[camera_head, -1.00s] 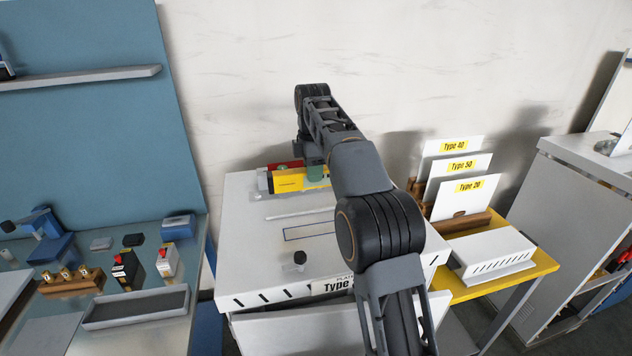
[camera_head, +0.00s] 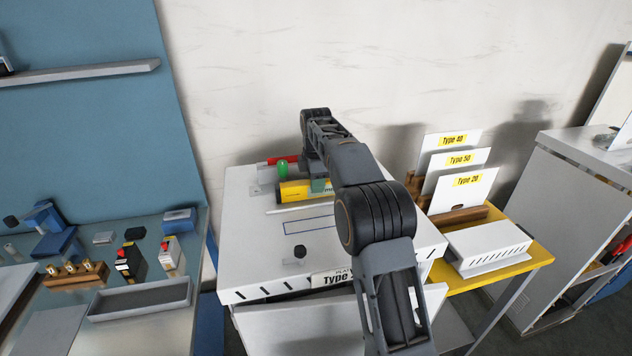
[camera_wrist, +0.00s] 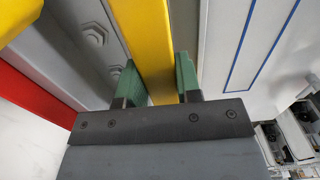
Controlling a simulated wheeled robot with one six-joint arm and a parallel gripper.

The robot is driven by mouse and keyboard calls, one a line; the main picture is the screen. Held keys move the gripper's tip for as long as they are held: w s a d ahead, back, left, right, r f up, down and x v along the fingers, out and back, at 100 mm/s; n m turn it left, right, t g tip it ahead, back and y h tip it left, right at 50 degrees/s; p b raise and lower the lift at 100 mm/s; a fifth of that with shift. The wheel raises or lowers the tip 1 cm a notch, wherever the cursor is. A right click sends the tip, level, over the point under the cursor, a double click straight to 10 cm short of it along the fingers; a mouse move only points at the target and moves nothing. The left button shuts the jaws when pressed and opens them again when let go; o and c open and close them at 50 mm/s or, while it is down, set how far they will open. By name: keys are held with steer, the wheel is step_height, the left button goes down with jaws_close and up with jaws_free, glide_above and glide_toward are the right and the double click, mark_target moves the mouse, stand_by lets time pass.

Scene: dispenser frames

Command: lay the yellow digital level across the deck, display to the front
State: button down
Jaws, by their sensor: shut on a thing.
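The yellow level (camera_head: 294,191) lies crosswise over the rear part of the white deck (camera_head: 262,231), behind a thin pale strip. My gripper (camera_wrist: 157,78) is shut on the level, with a green finger on each side of the yellow bar. A blue-outlined rectangle (camera_head: 309,225) on the deck is in front of the level and empty.
A green rounded piece (camera_head: 283,167) and a red bar (camera_head: 277,160) are at the deck's rear. A small black knob (camera_head: 300,251) stands near its front. Type cards (camera_head: 466,190) and a slotted white box (camera_head: 488,246) stand on the yellow table to the right.

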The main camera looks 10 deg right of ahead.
steer(key=c, duration=0.8)
jaws_free()
steer(key=shift+f, duration=0.1)
